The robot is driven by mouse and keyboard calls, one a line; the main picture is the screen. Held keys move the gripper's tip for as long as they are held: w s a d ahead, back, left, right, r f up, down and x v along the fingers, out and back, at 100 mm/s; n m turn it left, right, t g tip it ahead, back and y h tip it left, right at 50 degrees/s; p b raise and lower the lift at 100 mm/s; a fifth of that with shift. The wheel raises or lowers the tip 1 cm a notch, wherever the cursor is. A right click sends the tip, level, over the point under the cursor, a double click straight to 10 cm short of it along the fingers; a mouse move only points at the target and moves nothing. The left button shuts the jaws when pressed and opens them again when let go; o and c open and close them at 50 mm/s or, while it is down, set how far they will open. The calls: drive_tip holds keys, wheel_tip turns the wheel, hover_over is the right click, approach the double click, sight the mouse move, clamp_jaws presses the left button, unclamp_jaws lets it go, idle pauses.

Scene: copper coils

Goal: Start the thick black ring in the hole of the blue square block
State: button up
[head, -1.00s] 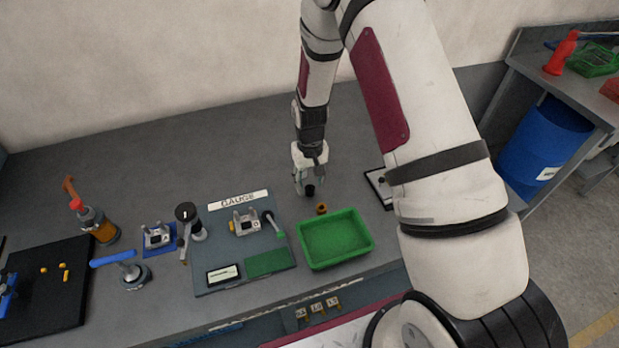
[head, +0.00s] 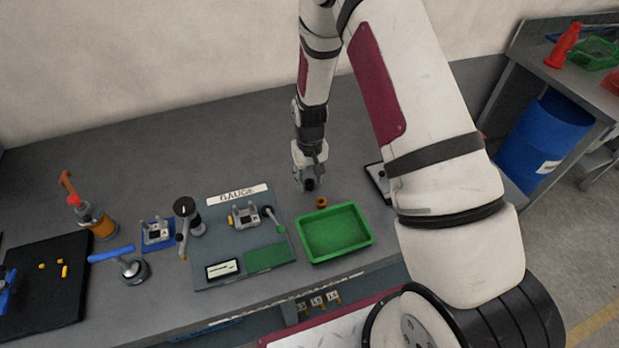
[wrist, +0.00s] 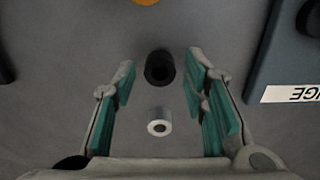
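The thick black ring (wrist: 159,67) stands on the grey bench between my fingertips in the wrist view. It also shows as a dark spot at the fingertips in the head view (head: 309,184). My gripper (wrist: 161,80) is open, with a green-padded finger on either side of the ring and a visible gap on each side. In the head view my gripper (head: 308,179) points down behind the green tray. A small blue square piece (head: 158,240) lies left of the gauge board, with a grey fixture on it. I cannot make out its hole.
A silver ring (wrist: 159,122) stands close to the black one, between the fingers. A copper-orange coil (head: 321,202) sits just in front, before the green tray (head: 369,238). The gauge board (head: 212,272) is to the left, a dark-edged panel (head: 376,180) to the right.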

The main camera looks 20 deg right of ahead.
clamp_jaws()
drive_tip(key=shift+r, duration=0.15)
drive_tip(key=shift+r+p, duration=0.65)
drive_tip(key=shift+r, duration=1.75)
drive_tip(key=shift+d, duration=0.1)
